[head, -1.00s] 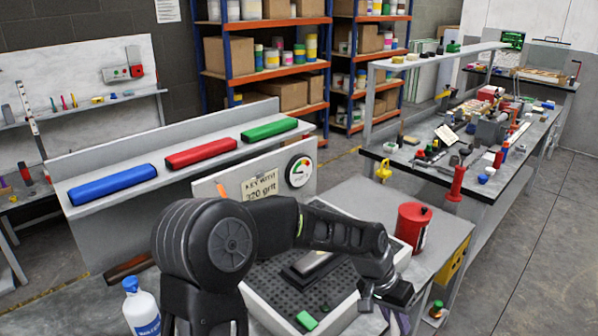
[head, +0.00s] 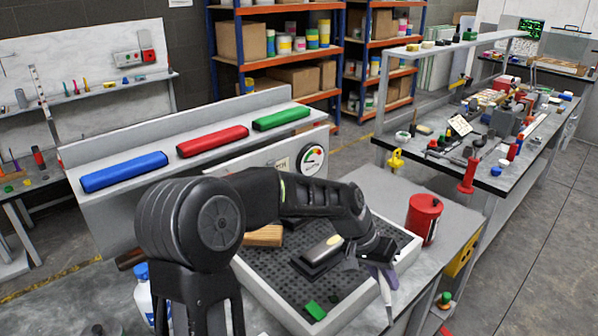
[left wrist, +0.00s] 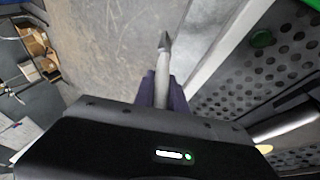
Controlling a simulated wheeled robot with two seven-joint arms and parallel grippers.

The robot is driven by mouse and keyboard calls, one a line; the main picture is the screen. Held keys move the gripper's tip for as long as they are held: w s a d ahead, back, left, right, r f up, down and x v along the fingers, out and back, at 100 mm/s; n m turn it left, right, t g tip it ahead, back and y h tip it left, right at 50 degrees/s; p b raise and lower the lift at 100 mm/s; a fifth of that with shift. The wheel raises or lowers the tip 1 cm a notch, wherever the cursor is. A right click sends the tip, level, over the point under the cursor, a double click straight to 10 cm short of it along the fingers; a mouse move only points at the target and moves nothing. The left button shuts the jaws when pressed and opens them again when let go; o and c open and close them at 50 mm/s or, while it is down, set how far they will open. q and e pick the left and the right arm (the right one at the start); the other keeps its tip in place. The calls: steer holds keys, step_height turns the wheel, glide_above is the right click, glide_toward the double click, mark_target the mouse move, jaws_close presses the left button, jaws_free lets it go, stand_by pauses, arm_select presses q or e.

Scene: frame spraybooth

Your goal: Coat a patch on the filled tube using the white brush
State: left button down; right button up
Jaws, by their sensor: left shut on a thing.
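The filled tube (head: 322,249) is a short grey tube with a pale cream patch. It lies on a dark block inside the perforated tray (head: 415,249), and it shows partly at the right edge of the left wrist view (left wrist: 284,126). My left gripper (head: 381,272) is shut on the white brush (head: 387,297) at the tray's right rim, apart from the tube. In the left wrist view the brush (left wrist: 163,69) sticks out between the fingers, with a grey pointed tip over the grey bench top. My right gripper is not in view.
A red can (head: 423,220) stands right of the tray. A green piece (head: 315,310) and a wooden block (head: 264,236) lie in the tray. A gauge panel (head: 312,160) stands behind it. A white bottle (head: 143,295) stands at left. The bench beside the can is clear.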

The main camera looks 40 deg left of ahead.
arm_select(q)
steer(key=s+a+r+n+t+y+p, duration=0.1)
steer(key=a+r+n, duration=0.3)
steer(key=a+r, duration=0.6)
steer(key=s+a+r+n+t+y+p, duration=0.1)
steer(key=s+a+r+n+t+y, duration=0.2)
steer(key=a+r, duration=0.7)
steer(key=a+n+t, duration=0.1)
steer(key=a+n, duration=0.1)
steer(key=shift+s+a+n, duration=0.25)
steer(key=shift+s+n, duration=0.05)
step_height(320, 180, down, 5)
steer(key=b, duration=0.3)
steer(key=shift+b, duration=0.35)
